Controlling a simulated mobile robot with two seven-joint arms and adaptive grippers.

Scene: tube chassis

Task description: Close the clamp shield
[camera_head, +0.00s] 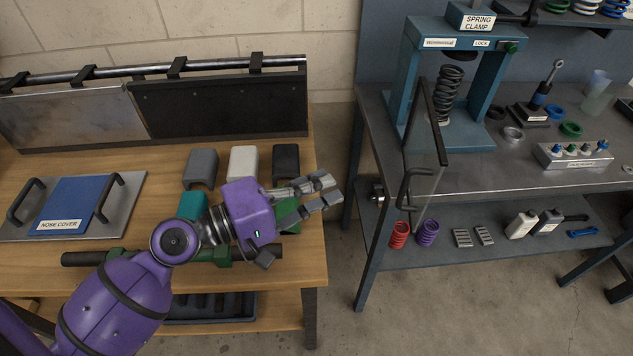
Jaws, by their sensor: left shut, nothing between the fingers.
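The clamp shield (440,137) is a clear panel with a dark edge frame and a dark handle (404,187). It stands swung out from the left side of the blue spring clamp (408,75), reaching past the front edge of the grey bench. The clamp's front is uncovered, and its dark coil spring (448,95) shows. My left gripper (328,190) is shut and empty over the right end of the wooden table. It is to the left of the shield handle and apart from it. My right gripper is not in view.
The wooden table (300,240) holds several coloured blocks, a nose cover (62,200) and a dark bar under my left arm. A floor gap separates it from the grey bench (470,180). Red and purple springs (399,235) sit on the lower shelf below the shield.

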